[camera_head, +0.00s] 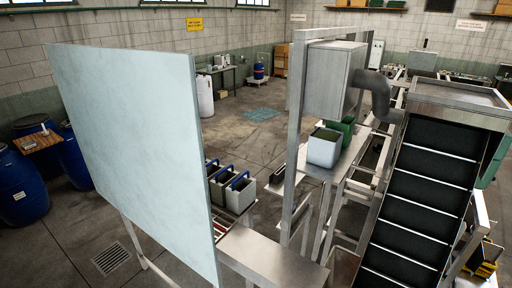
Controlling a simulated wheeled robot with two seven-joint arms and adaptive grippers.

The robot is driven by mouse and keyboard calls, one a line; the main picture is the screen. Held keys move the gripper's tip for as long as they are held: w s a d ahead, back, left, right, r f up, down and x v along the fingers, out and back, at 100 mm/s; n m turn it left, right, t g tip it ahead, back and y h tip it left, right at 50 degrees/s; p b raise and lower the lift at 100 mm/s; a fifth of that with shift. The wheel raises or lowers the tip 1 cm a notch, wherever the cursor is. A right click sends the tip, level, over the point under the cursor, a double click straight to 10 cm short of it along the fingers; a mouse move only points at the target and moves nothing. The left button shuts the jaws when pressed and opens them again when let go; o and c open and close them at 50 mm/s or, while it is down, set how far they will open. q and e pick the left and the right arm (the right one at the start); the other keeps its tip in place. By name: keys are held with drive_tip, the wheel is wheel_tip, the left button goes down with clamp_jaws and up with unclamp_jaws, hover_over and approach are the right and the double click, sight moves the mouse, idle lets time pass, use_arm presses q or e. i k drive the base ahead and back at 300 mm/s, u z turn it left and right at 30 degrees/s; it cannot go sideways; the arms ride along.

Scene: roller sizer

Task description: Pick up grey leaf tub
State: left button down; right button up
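A pale grey tub (322,151) with dark green contents stands on a metal shelf, right of the picture's middle. I take it to be the grey leaf tub. A green tub (345,127) stands just behind it. Several light grey tubs with blue handles (241,197) stand lower down, left of the metal frame, partly hidden by a pale panel. Neither of my grippers is in view.
The large pale upright panel (130,145) blocks much of the left. A metal post (295,135) and a grey box with a pipe (333,80) stand by the tub. A black slatted conveyor (425,190) rises at right. Blue barrels (18,185) stand far left.

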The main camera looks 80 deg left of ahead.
sight(324, 144)
drive_tip(key=u, duration=1.15)
drive_tip(key=i, duration=0.7)
drive_tip(key=u, duration=2.05)
drive_tip(key=i, duration=0.15)
drive_tip(key=u, duration=0.5)
